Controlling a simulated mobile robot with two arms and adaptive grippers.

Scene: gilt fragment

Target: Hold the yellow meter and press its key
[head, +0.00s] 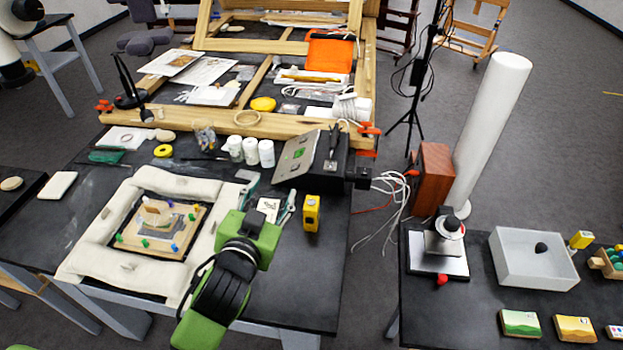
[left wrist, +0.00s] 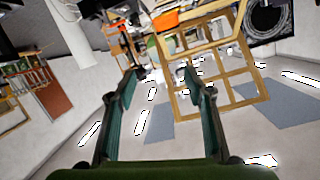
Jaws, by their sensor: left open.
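The yellow meter (head: 311,213) stands on the dark worktable in the head view, near the table's right edge. Its key is too small to make out. My left gripper (head: 268,196) is just to the left of the meter in the picture, with its teal fingers spread and pointing away from me. It is not touching the meter as far as I can see. In the left wrist view the fingers (left wrist: 158,72) are wide apart with nothing between them, and the meter is not seen. My right gripper is in neither view.
A padded white frame (head: 95,235) surrounds a wooden board with a fragment, left of my gripper. A tilted panel box (head: 298,155) and white jars (head: 250,150) stand behind. A second table at right holds a white tray (head: 510,268). Bare tabletop lies in front of the meter.

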